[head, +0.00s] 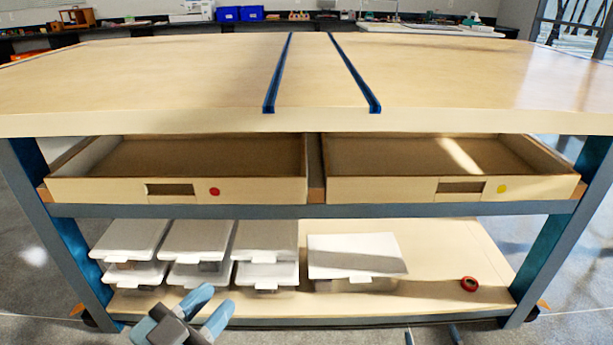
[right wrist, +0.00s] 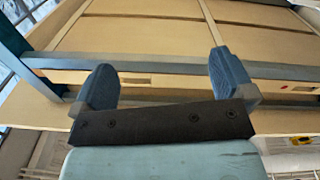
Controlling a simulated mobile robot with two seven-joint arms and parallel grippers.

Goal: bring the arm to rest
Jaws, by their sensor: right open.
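My left gripper (head: 209,306) is at the bottom left of the head view, in front of the lower shelf; its two blue fingers stand apart with nothing seen between them. My right gripper (head: 431,334) shows only as two fingertips at the bottom edge of the head view. In the right wrist view, the right gripper (right wrist: 163,68) is open and empty, with the workbench beyond its fingers. Most of both arms is out of the head view.
The workbench top (head: 180,70) is bare. The red-dot drawer (head: 100,190) and yellow-dot drawer (head: 400,190) are pulled out and empty. Several lidded boxes (head: 355,255) and a red tape roll (head: 469,284) sit on the lower shelf (head: 440,240).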

